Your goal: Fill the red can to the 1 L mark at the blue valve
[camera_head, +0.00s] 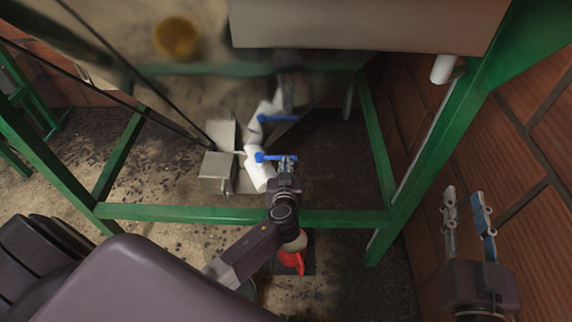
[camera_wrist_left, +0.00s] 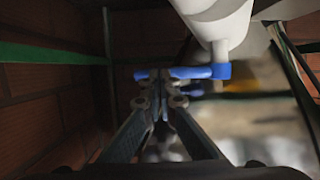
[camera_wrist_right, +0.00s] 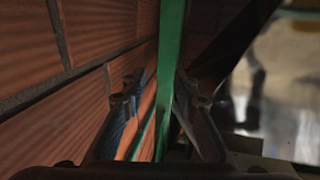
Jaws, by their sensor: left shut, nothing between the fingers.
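The blue valve (camera_head: 270,157) has its blue handle on a white pipe (camera_head: 258,175) below the shiny tank. My left gripper (camera_head: 287,163) is shut and empty at the handle's right end. In the left wrist view the blue handle (camera_wrist_left: 205,72) lies just past the closed fingertips (camera_wrist_left: 161,88); I cannot tell whether they touch it. The red can (camera_head: 291,262) is on the floor below, partly hidden by my left arm; its water level does not show. My right gripper (camera_head: 468,208) is open and empty beside the brick wall, and it also shows in the right wrist view (camera_wrist_right: 162,90).
A green frame bar (camera_head: 180,212) runs across in front of the valve, with green legs at either side. The shiny tank (camera_head: 190,90) mirrors the pipe and handle. Grey metal boxes (camera_head: 216,172) stand left of the pipe. A brick wall (camera_head: 530,200) closes the right side.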

